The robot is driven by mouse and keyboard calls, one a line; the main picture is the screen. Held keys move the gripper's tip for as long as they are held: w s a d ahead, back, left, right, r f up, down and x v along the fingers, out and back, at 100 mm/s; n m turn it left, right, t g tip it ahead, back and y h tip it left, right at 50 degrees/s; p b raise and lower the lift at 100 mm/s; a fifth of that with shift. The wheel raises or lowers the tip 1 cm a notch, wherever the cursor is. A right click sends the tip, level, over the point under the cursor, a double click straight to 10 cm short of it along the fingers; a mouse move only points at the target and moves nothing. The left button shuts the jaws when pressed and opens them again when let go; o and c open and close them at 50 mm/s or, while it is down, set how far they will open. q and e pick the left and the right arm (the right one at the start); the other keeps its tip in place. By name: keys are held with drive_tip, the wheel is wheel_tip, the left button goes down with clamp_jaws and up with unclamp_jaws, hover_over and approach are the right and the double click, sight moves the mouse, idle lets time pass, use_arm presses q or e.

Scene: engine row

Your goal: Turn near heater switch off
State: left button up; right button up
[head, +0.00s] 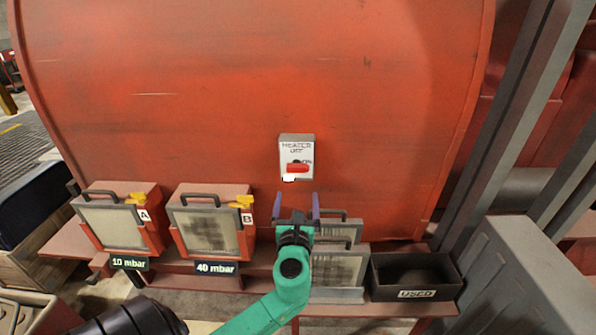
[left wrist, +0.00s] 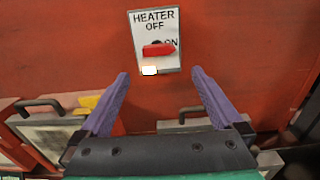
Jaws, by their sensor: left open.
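The heater switch (head: 297,158) is a grey plate on the red engine wall, marked HEATER, OFF and ON. Its red handle (head: 298,168) lies horizontal, with its tip toward the ON mark. A small white lamp at the plate's lower left looks lit. In the left wrist view the red handle (left wrist: 158,50) is plain above the fingers. My left gripper (head: 297,205) is open and empty, just below the switch, with its purple fingers apart and pointing toward the wall. It does not touch the handle. My right gripper is not in view.
Filter box A (head: 120,222) and filter box B (head: 213,225) stand on the red shelf at left. Loose filter panels (head: 338,272) stand behind my left arm. A black USED bin (head: 415,276) is at right. The wall around the switch is clear.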

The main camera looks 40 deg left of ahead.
sight(298, 171)
use_arm(q)
drive_tip(key=p+x, duration=0.1)
drive_tip(key=x, duration=1.2)
drive_tip(key=shift+a+p, duration=0.1)
drive_tip(key=shift+p, duration=0.3)
drive_tip(key=shift+s, duration=0.1)
drive_tip(key=c, duration=1.1)
